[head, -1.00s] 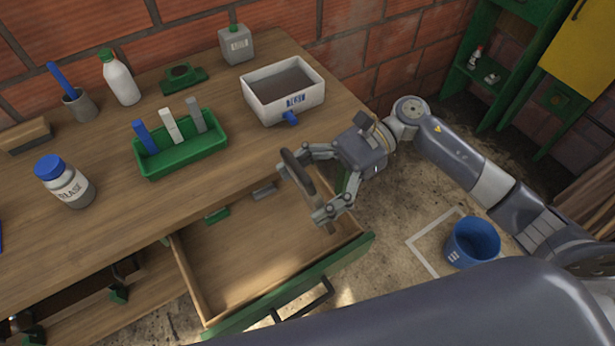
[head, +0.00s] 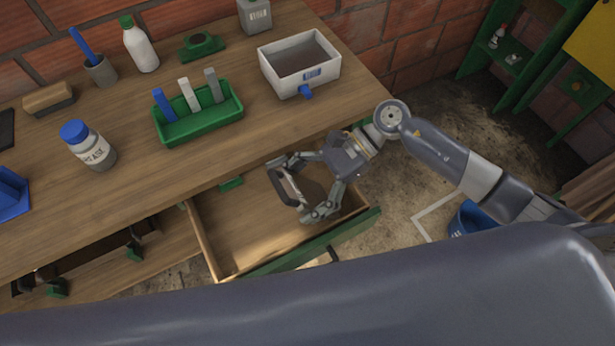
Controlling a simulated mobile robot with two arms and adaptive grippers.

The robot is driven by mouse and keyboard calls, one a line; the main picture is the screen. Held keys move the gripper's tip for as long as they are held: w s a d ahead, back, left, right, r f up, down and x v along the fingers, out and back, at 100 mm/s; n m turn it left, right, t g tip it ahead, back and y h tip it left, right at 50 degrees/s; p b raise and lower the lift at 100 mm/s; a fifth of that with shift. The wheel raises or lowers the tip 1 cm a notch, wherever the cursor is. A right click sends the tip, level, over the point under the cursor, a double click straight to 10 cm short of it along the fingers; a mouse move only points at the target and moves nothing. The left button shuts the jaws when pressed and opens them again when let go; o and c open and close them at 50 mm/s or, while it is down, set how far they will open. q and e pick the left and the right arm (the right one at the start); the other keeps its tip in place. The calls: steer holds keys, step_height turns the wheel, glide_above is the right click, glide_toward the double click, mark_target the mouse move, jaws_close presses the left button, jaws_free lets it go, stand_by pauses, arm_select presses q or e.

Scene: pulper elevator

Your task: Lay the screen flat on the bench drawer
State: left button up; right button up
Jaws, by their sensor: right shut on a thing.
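The open bench drawer (head: 233,222) extends from under the bench top, with a bare wooden floor and a green front. My right gripper (head: 300,187) is over the right part of this drawer, shut on the screen (head: 287,188). The screen shows as a dark, narrow, steeply tilted rim between the fingers, not lying flat. Part of it is hidden by the fingers, and I cannot tell whether its lower edge touches the drawer floor. My left gripper is not in view.
The bench top (head: 120,190) holds a white tray (head: 300,85), a green rack (head: 200,125), a jar (head: 88,148) and a white bottle (head: 140,50). A blue bucket (head: 470,218) stands on the floor to the right. The drawer's left part is clear.

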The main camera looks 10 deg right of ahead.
steer(key=a+f+h+p, duration=0.1)
steer(key=f+h, duration=0.1)
steer(key=s+a+f+t+h+p, duration=0.1)
steer(key=a+f+h, duration=0.1)
steer(key=a+f+t+h+p, duration=0.1)
steer(key=a+h, duration=0.1)
steer(key=shift+s+a+f+h+p, duration=0.25)
steer(key=shift+s+f+h+p, duration=0.05)
steer(key=shift+s+f+p, duration=0.1)
steer(key=shift+s+a+f+t+h, duration=0.1)
steer(key=shift+a+f+t+h, duration=0.15)
steer(key=shift+f+h, duration=0.25)
steer(key=shift+a+f+t+h, duration=0.25)
steer(key=shift+f+h, duration=0.15)
steer(key=shift+f, duration=0.1)
steer(key=shift+d, duration=0.1)
steer(key=o, duration=1.3)
step_height(320, 180, up, 9)
steer(key=p, duration=0.5)
